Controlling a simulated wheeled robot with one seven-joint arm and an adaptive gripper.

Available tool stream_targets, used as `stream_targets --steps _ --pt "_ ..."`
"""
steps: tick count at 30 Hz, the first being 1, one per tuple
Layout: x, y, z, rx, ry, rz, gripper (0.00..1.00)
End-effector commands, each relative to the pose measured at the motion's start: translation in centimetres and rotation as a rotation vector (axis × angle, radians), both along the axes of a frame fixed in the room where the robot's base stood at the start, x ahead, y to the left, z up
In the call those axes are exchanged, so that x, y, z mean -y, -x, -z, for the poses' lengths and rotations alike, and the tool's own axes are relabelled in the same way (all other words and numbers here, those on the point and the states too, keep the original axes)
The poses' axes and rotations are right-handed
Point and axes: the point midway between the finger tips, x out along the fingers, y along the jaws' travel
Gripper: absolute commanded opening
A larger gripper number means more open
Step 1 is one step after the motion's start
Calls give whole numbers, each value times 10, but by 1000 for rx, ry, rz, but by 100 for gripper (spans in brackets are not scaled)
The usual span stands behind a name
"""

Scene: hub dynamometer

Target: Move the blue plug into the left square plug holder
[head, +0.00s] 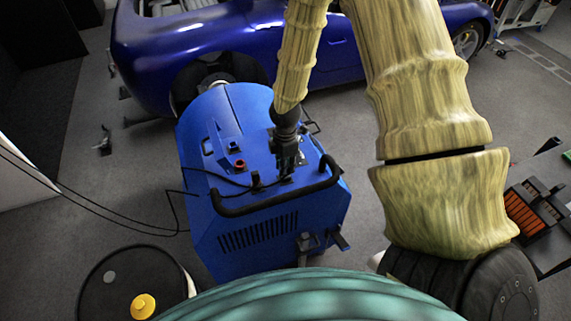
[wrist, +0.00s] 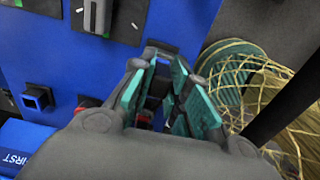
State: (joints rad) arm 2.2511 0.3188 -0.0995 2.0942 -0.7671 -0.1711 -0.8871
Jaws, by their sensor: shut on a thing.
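My gripper (head: 287,162) is over the right part of the blue machine's top, pointing down. In the wrist view my gripper (wrist: 158,98) has its teal-padded fingers closed around a dark piece (wrist: 157,88). I take this piece for the blue plug, but the fingers hide most of it and its colour is unclear. A small black square holder (wrist: 37,97) with a blue inside stands at the left of the wrist view. I cannot tell surely whether it is the left plug holder. Its opening looks empty.
The blue machine (head: 265,240) has a black bar handle (head: 270,203) along its front edge. A grey knob (wrist: 97,14) is near the wrist view's top. A blue car (head: 190,40) stands behind.

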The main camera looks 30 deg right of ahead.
Motion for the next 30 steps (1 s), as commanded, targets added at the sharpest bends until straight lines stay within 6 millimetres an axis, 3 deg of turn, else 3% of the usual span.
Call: stream_targets --steps 2,3,7,20,30 --pt "0 0 0 0 0 0 0" --pt "0 0 0 0 0 0 21" --pt "0 0 0 0 0 0 42" --pt "0 -1 -6 2 -1 0 42" --pt "0 -1 -46 3 -1 1 42"
